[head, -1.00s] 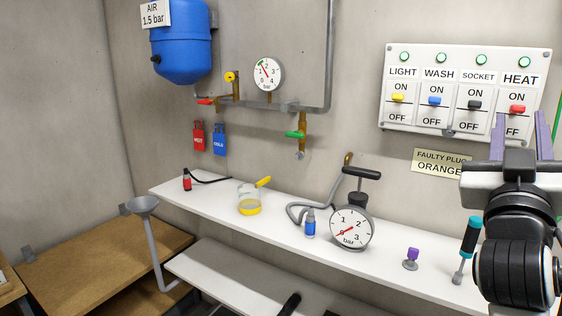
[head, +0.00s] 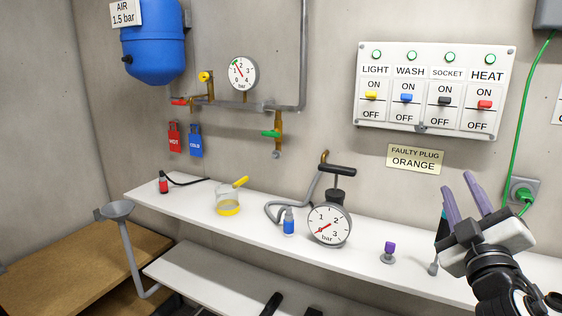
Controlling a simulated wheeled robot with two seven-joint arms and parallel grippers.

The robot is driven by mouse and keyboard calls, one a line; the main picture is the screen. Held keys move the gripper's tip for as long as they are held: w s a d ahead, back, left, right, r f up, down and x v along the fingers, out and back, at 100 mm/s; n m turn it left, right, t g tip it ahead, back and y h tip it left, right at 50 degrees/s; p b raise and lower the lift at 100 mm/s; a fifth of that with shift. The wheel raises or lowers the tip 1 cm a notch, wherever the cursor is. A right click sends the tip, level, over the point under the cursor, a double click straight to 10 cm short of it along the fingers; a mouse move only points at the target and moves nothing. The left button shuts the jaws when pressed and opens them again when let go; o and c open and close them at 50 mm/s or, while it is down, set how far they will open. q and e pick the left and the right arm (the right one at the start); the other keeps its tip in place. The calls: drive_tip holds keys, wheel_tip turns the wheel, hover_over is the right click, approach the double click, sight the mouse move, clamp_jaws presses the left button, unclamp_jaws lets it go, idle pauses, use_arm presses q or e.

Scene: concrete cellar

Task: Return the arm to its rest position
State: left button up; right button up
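My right gripper (head: 459,182) comes in from the lower right in the head view. Its two purple fingers are apart with nothing between them, and they point up and to the left. It is in front of the right part of the white shelf (head: 170,202), touching nothing that I can see. A teal-handled tool (head: 433,268) on the shelf is mostly hidden behind the gripper. My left gripper is not in view.
The switch panel (head: 433,127) and a green cable at a socket (head: 523,190) are on the wall.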

drive_tip(key=s+a+f+n+g+y, duration=0.1)
drive_tip(key=s+a+f+g+y, duration=0.15)
drive_tip(key=f, duration=1.05)
drive_tip(key=s+a+f+n+g+y, duration=0.1)
drive_tip(key=s+f+g+y, duration=0.15)
drive_tip(key=f, duration=1.15)
drive_tip(key=s+a+f+m+g+y, duration=0.1)
drive_tip(key=s+a+f+g, duration=0.25)
drive_tip(key=s+f, duration=0.85)
drive_tip(key=s+a+f+m+g+y, duration=0.15)
drive_tip(key=s+f+g, duration=0.25)
drive_tip(key=s+f, duration=0.75)
drive_tip(key=w+a+m+t+y, duration=0.1)
drive_tip(key=a+m, duration=0.3)
drive_tip(key=a, duration=0.8)
drive_tip(key=shift+w+r, duration=0.1)
